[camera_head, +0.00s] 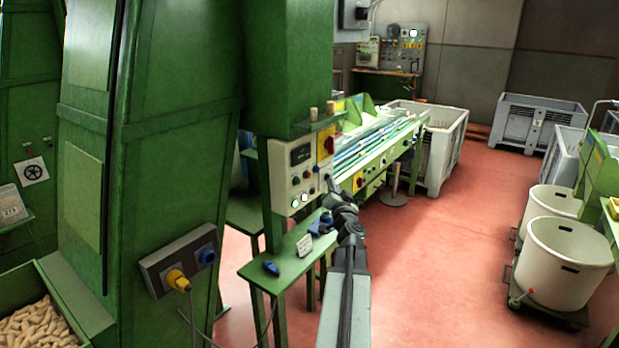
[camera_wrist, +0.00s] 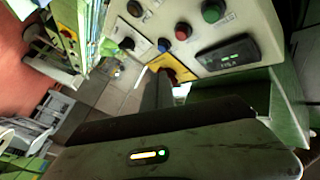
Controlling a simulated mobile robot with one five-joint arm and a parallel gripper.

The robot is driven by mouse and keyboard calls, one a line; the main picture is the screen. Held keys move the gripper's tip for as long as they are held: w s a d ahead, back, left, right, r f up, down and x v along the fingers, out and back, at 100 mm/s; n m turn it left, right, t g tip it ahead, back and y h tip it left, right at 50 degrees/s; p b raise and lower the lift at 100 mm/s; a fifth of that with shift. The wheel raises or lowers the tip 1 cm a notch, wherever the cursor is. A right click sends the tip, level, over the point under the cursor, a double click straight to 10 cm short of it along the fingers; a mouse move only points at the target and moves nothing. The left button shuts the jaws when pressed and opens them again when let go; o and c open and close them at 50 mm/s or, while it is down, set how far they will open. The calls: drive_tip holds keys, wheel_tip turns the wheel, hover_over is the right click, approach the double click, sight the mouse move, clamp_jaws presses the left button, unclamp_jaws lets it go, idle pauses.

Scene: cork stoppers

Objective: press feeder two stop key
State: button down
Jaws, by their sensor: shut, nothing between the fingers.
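A pale control box (camera_head: 292,180) is fixed to a green post left of my arm in the head view. It carries a display, a red button (camera_head: 307,174), a small blue one and several other keys. In the wrist view the box fills the top right, with the red button (camera_wrist: 183,30), a blue one (camera_wrist: 163,44), a green one (camera_wrist: 213,10) and black knobs. I cannot read which key belongs to feeder two. My gripper (camera_head: 329,181) is shut and empty, close to the box's right side; contact cannot be told.
A red rotary switch on a yellow plate (camera_head: 326,147) adjoins the box. Below is a green bench (camera_head: 262,286) with blue items and a small white card. A large green machine (camera_head: 165,120) stands left. White tubs (camera_head: 566,262) stand right; the red floor between is open.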

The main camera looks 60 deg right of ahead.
drive_tip(key=shift+w, duration=2.95)
drive_tip(key=shift+w, duration=0.4)
drive_tip(key=shift+w, duration=0.45)
drive_tip(key=shift+s, duration=0.1)
idle(0.3)
drive_tip(key=shift+s, duration=0.8)
drive_tip(key=s, duration=0.5)
